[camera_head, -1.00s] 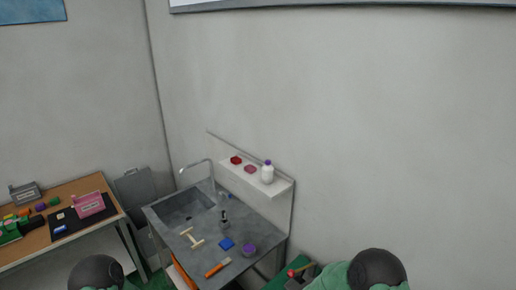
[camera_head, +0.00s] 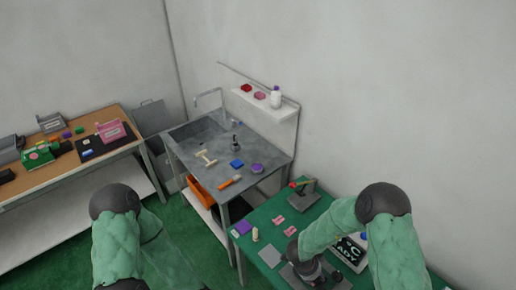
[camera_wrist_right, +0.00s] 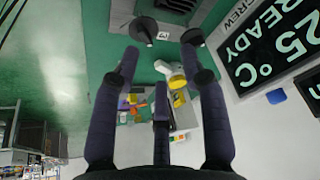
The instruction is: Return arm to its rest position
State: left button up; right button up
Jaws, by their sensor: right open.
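In the head view a lever fixture (camera_head: 302,190) with a red-tipped handle stands on the green table (camera_head: 262,214), at its back edge near the wall. My right arm reaches over this table from the right. My right gripper (camera_head: 318,276) is low over the table's front part, apart from the lever fixture and partly hidden by the arm and the frame edge. In the right wrist view my right gripper (camera_wrist_right: 165,52) has its dark fingers spread, with nothing held between them. My left arm shows at the lower left of the head view; its gripper is out of sight.
A display panel (camera_head: 352,250) reading READY is close beside my right arm; it also fills the right of the wrist view (camera_wrist_right: 275,42). Pink labels (camera_head: 279,220) and small blocks lie on the green table. A sink counter (camera_head: 207,171) and wooden bench (camera_head: 85,168) stand further left.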

jog(key=s+a+f+n+y, duration=0.3)
jog(key=s+a+n+y, duration=0.1)
jog(key=s+n, duration=0.3)
jog(key=s+a+f+n+y, duration=0.2)
jog(key=s+a+n+y, duration=0.25)
jog(key=s+n, duration=0.25)
pick_arm(q)
notch_tip(320, 180, down, 24)
jog(key=b, duration=2.4)
jog(key=shift+s, duration=0.35)
pick_arm(e)
notch_tip(320, 180, down, 22)
jog(key=w+a+n, duration=0.1)
jog(key=a, duration=0.1)
jog(key=shift+w+f, duration=0.15)
jog(key=shift+w, duration=0.2)
pick_arm(q)
jog(key=shift+r, duration=0.15)
